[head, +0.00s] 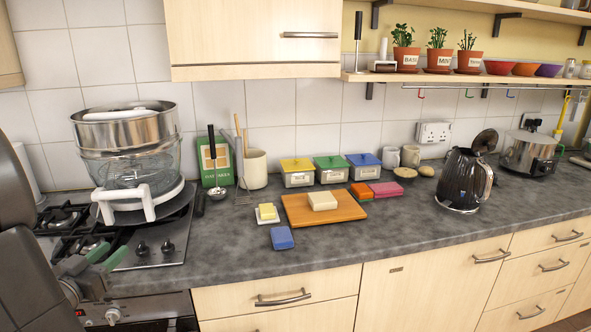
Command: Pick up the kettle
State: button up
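The kettle (459,181) is dark, ribbed and shiny, with a pale handle (488,181) on its right side. It stands upright on the grey worktop, right of centre. A dark round disc (486,139) shows just behind its top; I cannot tell whether it is the kettle's raised lid. My gripper (108,254) is at the lower left, in front of the hob and far from the kettle. Its two fingers look apart with nothing between them. Part of my arm is cut off by the left edge.
A metal steamer pot (128,135) stands on the hob. A wooden board (337,212) with a pale block, a blue sponge (282,238) and coloured tubs (330,170) lie between. A slow cooker (529,153) stands right of the kettle. Worktop before the kettle is clear.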

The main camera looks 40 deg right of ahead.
aim_at(463, 183)
jog(key=l+z, duration=0.2)
jog(key=z, duration=0.25)
jog(key=i+l+z, duration=0.1)
jog(key=z, duration=0.35)
jog(key=i+l+z, duration=0.1)
jog(key=z, duration=0.35)
jog(key=i+l+z, duration=0.1)
jog(key=l+z, duration=0.15)
jog(key=z, duration=0.2)
jog(key=i+l+z, duration=0.25)
jog(key=i, duration=0.2)
jog(key=i+l+z, duration=0.15)
jog(key=i+z, duration=0.15)
jog(key=i, duration=0.15)
